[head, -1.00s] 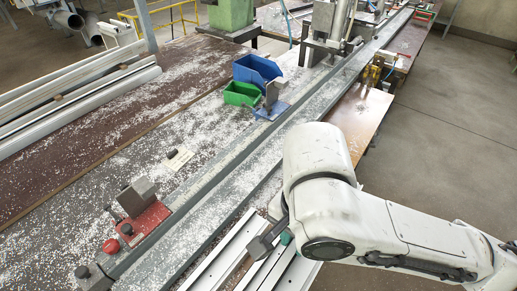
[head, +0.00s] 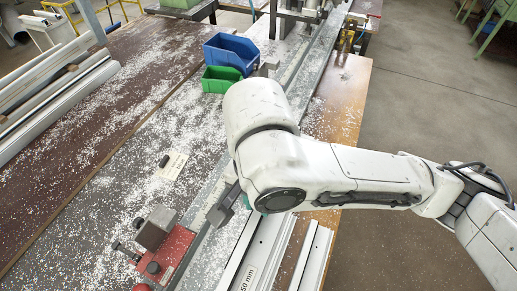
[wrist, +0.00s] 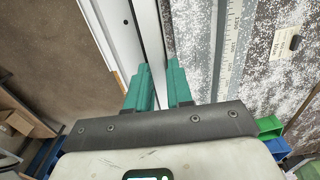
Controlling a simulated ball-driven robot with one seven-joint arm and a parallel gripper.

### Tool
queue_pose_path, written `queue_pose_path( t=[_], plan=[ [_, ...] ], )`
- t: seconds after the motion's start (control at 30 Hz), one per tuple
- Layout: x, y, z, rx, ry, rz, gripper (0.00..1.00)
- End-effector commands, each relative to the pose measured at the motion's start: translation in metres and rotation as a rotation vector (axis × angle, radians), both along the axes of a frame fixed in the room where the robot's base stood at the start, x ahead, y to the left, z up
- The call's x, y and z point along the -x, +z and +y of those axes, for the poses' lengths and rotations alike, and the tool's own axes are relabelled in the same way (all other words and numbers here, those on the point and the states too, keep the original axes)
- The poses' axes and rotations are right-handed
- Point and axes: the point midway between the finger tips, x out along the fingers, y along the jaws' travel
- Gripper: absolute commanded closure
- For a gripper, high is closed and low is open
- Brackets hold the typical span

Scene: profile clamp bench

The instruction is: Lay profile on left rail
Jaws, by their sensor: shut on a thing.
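My gripper (wrist: 160,88) shows two green fingers in the wrist view, shut on a pale profile (wrist: 153,35) that runs away between them. In the head view my gripper (head: 236,202) is low over the right side of the bench, partly hidden by my arm. Pale profiles (head: 262,256) with a "50 mm" label extend from below it toward the front edge of the picture. Left of the gripper runs the long grey rail (head: 205,215) with a scale, which also shows in the wrist view (wrist: 229,45). I cannot tell whether the held profile touches anything.
A red clamp base (head: 175,258) with a grey block sits left of the rail. A blue bin (head: 232,52) and a green bin (head: 220,80) stand farther back. Another profile (head: 312,262) lies to the right. The brown bench top (head: 110,85) at left is littered with chips.

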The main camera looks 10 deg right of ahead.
Motion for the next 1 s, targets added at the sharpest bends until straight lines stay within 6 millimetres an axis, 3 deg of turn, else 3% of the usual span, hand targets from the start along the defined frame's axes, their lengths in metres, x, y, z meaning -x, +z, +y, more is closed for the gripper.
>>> queue_pose_path(
  t=[0.5, 0.73, 1.0],
  plan=[
    [-0.088, -0.042, 0.015, 0.0, -0.002, 0.002, 1.0],
    [-0.116, -0.079, 0.019, -0.001, -0.001, 0.0, 1.0],
    [-0.131, -0.091, 0.02, 0.001, 0.0, -0.003, 1.0]
  ],
)
